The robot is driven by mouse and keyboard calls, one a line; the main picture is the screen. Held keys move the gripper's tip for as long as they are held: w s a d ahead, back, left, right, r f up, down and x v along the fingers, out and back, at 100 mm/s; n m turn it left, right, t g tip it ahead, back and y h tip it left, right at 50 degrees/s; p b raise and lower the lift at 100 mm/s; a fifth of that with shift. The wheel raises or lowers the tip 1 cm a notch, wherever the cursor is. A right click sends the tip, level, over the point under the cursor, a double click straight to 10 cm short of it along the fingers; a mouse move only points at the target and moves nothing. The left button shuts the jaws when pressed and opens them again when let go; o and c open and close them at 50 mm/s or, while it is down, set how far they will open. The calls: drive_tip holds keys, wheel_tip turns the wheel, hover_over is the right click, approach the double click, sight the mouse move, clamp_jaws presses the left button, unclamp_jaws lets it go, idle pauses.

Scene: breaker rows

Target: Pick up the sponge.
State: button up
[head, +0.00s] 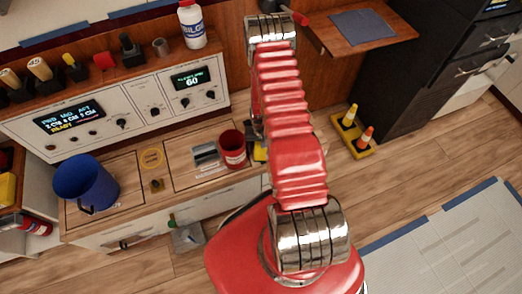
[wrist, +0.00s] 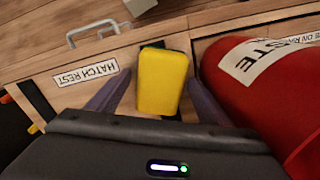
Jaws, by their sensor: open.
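My gripper (wrist: 160,92) is open, with one finger on each side of the sponge. I cannot tell whether either finger touches it. In the head view a bit of yellow (head: 260,152) shows beside my arm, which hides most of that spot. My gripper's fingers are not clear there.
A red can (head: 232,150) labelled "WASTE" stands close to the right of my gripper in the wrist view (wrist: 270,80). A "HATCH REST" label (wrist: 86,75) and a metal handle (wrist: 95,30) lie to the left. A blue mug (head: 86,182) stands at the counter's left.

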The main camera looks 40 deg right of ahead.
drive_tip(key=c, duration=1.2)
drive_tip(key=shift+r, duration=5)
drive_tip(key=o, duration=0.5)
drive_tip(key=c, duration=0.3)
drive_tip(key=shift+c, duration=0.2)
